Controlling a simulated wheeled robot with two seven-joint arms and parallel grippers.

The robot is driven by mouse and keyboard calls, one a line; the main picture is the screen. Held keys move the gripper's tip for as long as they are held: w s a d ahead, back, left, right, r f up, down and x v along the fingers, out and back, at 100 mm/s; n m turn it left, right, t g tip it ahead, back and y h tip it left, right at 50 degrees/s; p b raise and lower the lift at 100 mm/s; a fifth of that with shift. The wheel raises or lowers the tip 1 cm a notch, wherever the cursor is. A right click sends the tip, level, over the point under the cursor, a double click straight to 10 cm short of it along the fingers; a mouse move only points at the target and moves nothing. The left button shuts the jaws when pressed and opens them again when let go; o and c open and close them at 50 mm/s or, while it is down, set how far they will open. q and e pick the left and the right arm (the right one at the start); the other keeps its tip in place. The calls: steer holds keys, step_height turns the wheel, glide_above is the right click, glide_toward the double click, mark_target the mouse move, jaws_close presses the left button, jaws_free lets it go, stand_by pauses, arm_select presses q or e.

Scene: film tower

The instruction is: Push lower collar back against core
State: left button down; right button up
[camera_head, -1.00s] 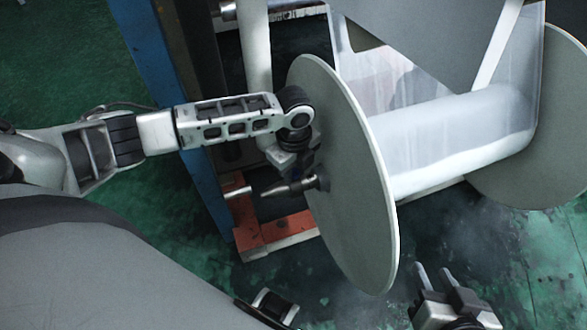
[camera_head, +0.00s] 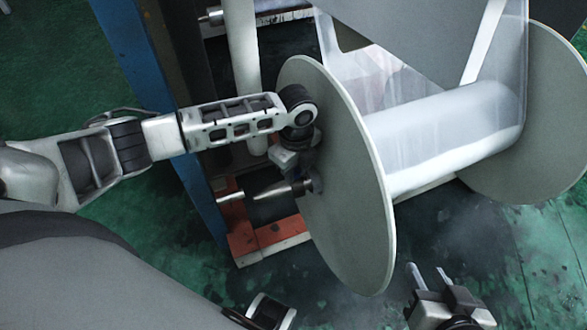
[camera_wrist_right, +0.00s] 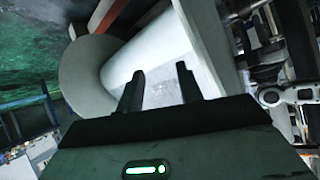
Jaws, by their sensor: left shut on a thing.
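A large grey disc (camera_head: 350,215) stands at the near end of the white film roll (camera_head: 440,140) in the head view. A dark collar (camera_head: 313,182) sits at the disc's hub, with a tapered shaft end (camera_head: 280,192) pointing left from it. My left gripper (camera_head: 302,163) is shut at the hub, on the disc's left side. Its fingertips are dark and partly hidden, so the exact grip on the collar is hard to see. My right gripper (camera_head: 430,275) is open and empty below the roll. Its spread fingers (camera_wrist_right: 158,88) point toward the roll in the right wrist view.
A second grey disc (camera_head: 540,115) is at the roll's far end. A blue post (camera_head: 150,70) and an orange-red frame base (camera_head: 262,238) stand close to my left arm. Open green floor (camera_head: 150,250) lies below and left.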

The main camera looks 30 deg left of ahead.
arm_select(q)
steer(key=shift+w+d, duration=0.2)
steer(key=c, duration=1.1)
jaws_free()
steer(key=shift+w+d+r, duration=0.1)
steer(key=shift+d+r, duration=0.05)
steer(key=shift+d, duration=0.05)
arm_select(e)
steer(key=shift+s+f, duration=0.1)
arm_select(q)
steer(key=shift+s+a+r+p, duration=0.15)
steer(key=shift+r+p, duration=0.9)
steer(key=shift+r, duration=2.9)
steer(key=shift+s+a+r+p, duration=0.15)
steer(key=shift+r+p, duration=0.9)
steer(key=shift+r, duration=2.85)
arm_select(e)
step_height(320, 180, up, 7)
steer(key=d+t, duration=0.1)
steer(key=shift+s+d, duration=0.2)
steer(key=shift+d, duration=0.05)
